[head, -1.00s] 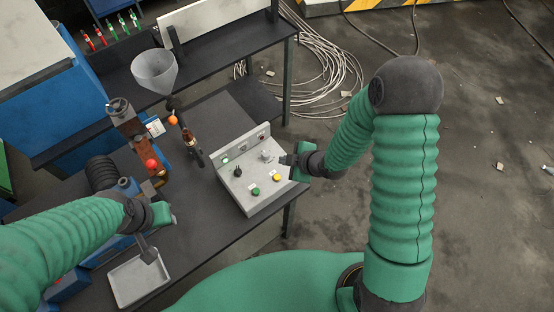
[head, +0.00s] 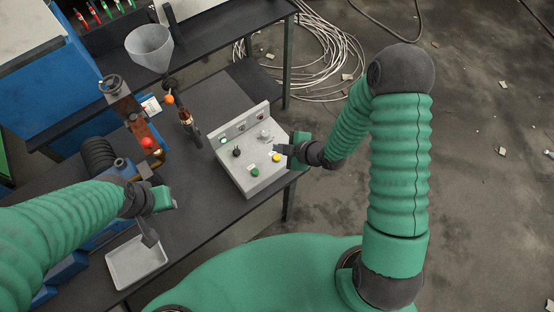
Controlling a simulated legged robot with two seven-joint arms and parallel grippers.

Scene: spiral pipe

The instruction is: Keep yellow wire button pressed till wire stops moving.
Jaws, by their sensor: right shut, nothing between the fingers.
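The grey control box (head: 232,166) stands on the dark table in the middle of the head view. Its sloped face carries a yellow button (head: 277,157), a green button (head: 255,173), a black knob (head: 236,153) and a grey knob (head: 264,135). My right gripper (head: 279,149) is shut and empty, its fingertips just beside the yellow button on its far side in the picture. I cannot tell whether they touch it. My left gripper (head: 150,237) hangs over the table near a grey tray; its finger opening is unclear.
The grey tray (head: 118,273) lies at the table's front left. A clear funnel (head: 149,46), a red ball (head: 147,142) and an orange ball (head: 169,99) belong to the apparatus left of the box. A coil of pale cable (head: 325,58) lies on the floor behind.

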